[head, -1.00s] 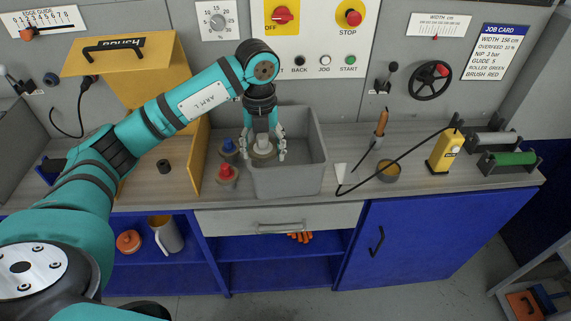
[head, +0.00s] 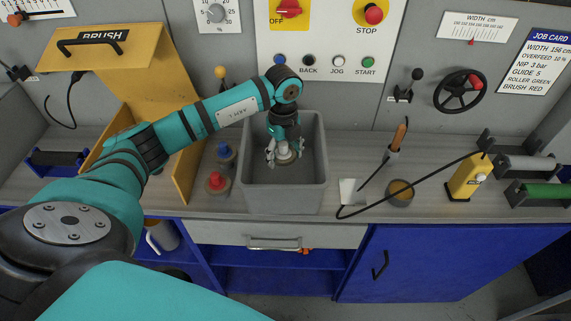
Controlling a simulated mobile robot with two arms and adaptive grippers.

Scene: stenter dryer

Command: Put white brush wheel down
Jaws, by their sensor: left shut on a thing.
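The white brush wheel (head: 286,161) has a pale hub on a tan round base. My left gripper (head: 284,153) points down and is shut on its hub, inside the open grey bin (head: 284,202). The fingers partly hide the wheel. Whether its base touches the bin floor I cannot tell. The red brush wheel (head: 216,184) and the blue brush wheel (head: 226,154) stand upright on the counter, left of the bin. My right gripper is not in view.
The yellow brush cabinet (head: 176,110) has its lid raised, left of the bin. A black cable crosses there. Little free counter lies between bin and cabinet.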

